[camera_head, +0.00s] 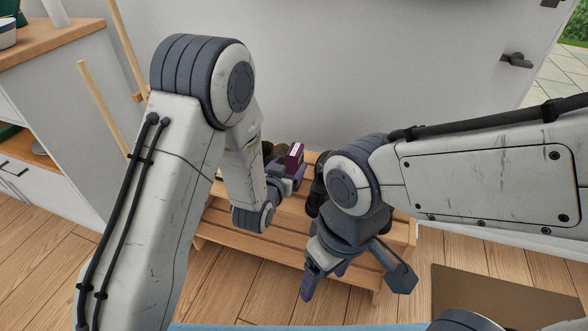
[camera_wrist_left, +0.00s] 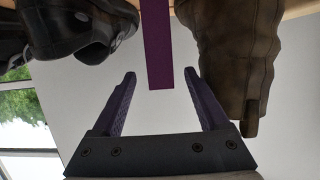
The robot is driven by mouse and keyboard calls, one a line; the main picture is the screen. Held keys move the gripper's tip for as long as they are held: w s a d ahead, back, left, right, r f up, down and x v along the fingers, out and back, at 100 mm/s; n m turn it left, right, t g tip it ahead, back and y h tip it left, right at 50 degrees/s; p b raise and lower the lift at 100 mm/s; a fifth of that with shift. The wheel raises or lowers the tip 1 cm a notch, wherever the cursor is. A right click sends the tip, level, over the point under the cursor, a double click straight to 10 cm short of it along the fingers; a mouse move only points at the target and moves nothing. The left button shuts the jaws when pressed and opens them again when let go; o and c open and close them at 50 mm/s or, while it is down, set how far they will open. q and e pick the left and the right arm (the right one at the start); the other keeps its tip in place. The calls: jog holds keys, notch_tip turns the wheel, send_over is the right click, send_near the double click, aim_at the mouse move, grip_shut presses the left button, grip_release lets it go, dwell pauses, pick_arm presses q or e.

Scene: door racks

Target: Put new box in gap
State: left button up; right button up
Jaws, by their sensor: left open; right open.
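A purple box (camera_head: 296,151) with a pale label stands on the wooden rack (camera_head: 250,236) near the wall. In the left wrist view, the purple box (camera_wrist_left: 157,45) shows as a narrow upright strip between a black shoe (camera_wrist_left: 82,28) and a brown boot (camera_wrist_left: 232,50). My left gripper (camera_head: 291,174) is at the box, open. Its two fingers (camera_wrist_left: 160,88) lie on either side of the box's end, with space on both sides. The box's contact with the rack is hidden. My right gripper (camera_head: 354,286) is open and empty above the rack's front.
Dark footwear (camera_head: 314,196) on the rack is partly hidden behind my right arm. A white door with a dark handle (camera_head: 516,61) is behind. A cabinet (camera_head: 60,125) stands left, and a brown mat (camera_head: 497,303) lies on the floor at right.

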aim_at(292, 164)
pick_arm(q)
jog(key=b+x, duration=0.1)
jog(key=x, duration=0.1)
jog(key=b+x, duration=0.1)
jog(key=x, duration=0.2)
jog(key=shift+a+f, duration=0.1)
jog(key=shift+f, duration=0.3)
jog(key=shift+w, duration=0.4)
grip_shut()
